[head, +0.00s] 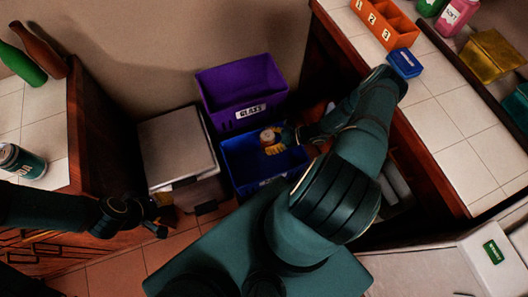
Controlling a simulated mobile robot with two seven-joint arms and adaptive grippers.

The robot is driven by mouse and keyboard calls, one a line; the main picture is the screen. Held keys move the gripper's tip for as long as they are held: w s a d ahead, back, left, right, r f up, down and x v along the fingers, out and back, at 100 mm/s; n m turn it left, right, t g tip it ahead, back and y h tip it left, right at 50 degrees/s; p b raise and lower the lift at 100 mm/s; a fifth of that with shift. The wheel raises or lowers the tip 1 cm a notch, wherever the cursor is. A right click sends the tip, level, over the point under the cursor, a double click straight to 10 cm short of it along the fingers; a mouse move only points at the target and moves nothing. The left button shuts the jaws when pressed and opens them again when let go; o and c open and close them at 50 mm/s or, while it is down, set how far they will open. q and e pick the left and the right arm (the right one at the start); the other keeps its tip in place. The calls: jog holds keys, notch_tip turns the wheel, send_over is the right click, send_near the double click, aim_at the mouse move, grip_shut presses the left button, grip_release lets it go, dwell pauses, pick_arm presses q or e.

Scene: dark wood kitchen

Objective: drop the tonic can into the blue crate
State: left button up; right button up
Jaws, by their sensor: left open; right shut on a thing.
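The blue crate (237,153) stands on the floor in the gap between the counters, in front of a purple crate. My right gripper (272,141) is over the blue crate and shut on a can (268,134), of which only a small round end shows. The fingers hide most of it and no label is readable, so I cannot tell from the picture that it is the tonic. My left gripper (160,214) is open and empty at the lower left, by the white bin. Another can (21,161), teal with a silver top, stands on the left counter.
The purple crate (240,92), labelled GLASS, is behind the blue one. A lidded white bin (178,146) stands to its left. The right counter holds an orange numbered holder (386,22) and a blue box (404,63).

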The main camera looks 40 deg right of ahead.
jog(key=shift+f+b, duration=2.1)
jog(key=shift+f, duration=0.75)
jog(key=o, duration=1.4)
jog(key=shift+v, duration=3.8)
jog(key=shift+a, duration=0.1)
